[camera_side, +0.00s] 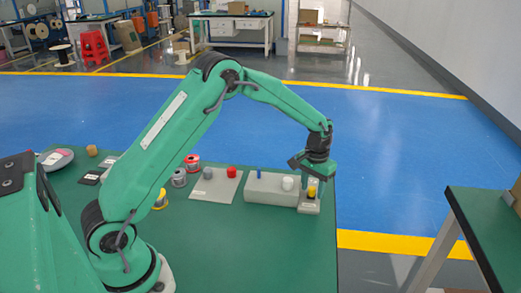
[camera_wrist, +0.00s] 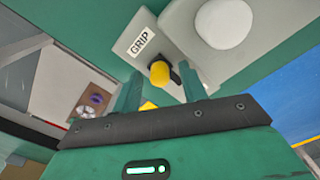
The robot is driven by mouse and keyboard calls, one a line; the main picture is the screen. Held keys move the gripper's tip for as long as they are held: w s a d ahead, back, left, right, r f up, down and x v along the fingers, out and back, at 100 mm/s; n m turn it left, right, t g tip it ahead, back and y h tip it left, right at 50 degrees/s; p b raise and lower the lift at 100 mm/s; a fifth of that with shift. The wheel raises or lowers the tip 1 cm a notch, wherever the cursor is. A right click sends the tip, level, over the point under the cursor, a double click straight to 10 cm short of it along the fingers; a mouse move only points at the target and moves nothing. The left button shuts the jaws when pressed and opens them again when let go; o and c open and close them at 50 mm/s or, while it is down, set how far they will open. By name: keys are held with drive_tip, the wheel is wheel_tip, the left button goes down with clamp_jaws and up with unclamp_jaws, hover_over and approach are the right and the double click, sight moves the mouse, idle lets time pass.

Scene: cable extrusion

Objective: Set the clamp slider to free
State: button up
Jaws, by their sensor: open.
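The clamp slider has a yellow knob (camera_side: 311,191) on a small grey plate at the right end of a grey block. In the wrist view the yellow knob (camera_wrist: 160,73) sits beside a dark slot, near the white label reading GRIP (camera_wrist: 141,42). No "free" label is visible. My gripper (camera_side: 315,182) is over the plate, pointing down. In the wrist view my gripper (camera_wrist: 161,82) is open, one green finger on each side of the knob. I cannot tell whether either finger touches it.
A white round knob (camera_side: 287,183) stands on the grey block (camera_side: 262,186) close beside my gripper. A grey plate with a red and a grey piece (camera_side: 220,185) lies further left, with spools beyond. The green table's front middle (camera_side: 235,250) is clear; its right edge is near.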

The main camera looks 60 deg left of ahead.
clamp_jaws()
drive_tip(key=shift+w+a+r, duration=0.1)
drive_tip(key=shift+w+a, duration=1.5)
drive_tip(key=shift+w, duration=0.1)
unclamp_jaws()
drive_tip(key=shift+s, duration=0.1)
